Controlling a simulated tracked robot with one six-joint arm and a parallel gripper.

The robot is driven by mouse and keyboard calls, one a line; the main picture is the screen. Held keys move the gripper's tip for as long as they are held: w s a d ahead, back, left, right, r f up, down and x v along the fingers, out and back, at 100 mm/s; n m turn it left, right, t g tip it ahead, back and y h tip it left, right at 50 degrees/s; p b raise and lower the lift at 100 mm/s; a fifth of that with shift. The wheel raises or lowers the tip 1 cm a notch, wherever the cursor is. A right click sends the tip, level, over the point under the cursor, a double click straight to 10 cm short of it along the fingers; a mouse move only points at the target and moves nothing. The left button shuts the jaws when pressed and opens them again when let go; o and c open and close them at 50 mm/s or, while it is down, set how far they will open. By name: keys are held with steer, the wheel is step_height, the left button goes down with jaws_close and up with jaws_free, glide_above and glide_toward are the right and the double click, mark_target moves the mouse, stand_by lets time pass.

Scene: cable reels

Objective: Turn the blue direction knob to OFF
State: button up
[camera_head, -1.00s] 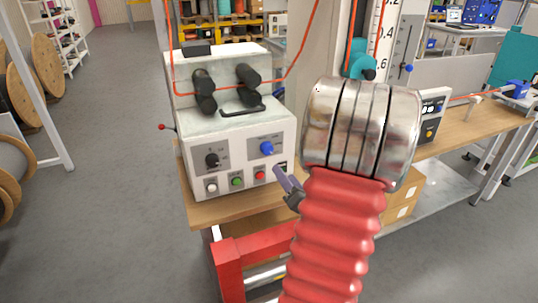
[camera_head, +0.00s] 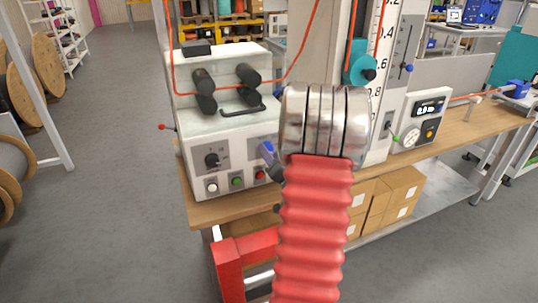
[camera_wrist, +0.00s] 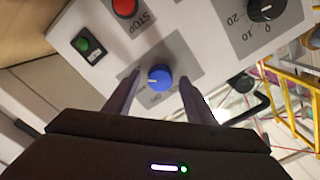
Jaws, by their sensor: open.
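The blue direction knob (camera_wrist: 159,77) sits on a grey label plate on the white control box (camera_head: 230,135). In the wrist view a white pointer mark shows on the knob; the lettering around it is too small to read surely. My gripper (camera_wrist: 157,84) is open, with one finger on each side of the knob and a gap to both.
A black knob (camera_head: 212,160) is on the box's left. White, green (camera_head: 236,181) and red (camera_head: 260,174) buttons line its lower front; the red one is marked STOP. Cardboard boxes (camera_head: 400,190) stand below the bench at right.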

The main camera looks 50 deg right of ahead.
steer(key=shift+w+d, duration=0.25)
steer(key=shift+w, duration=0.25)
steer(key=shift+c, duration=0.6)
steer(key=c, duration=0.9)
steer(key=shift+a, duration=0.1)
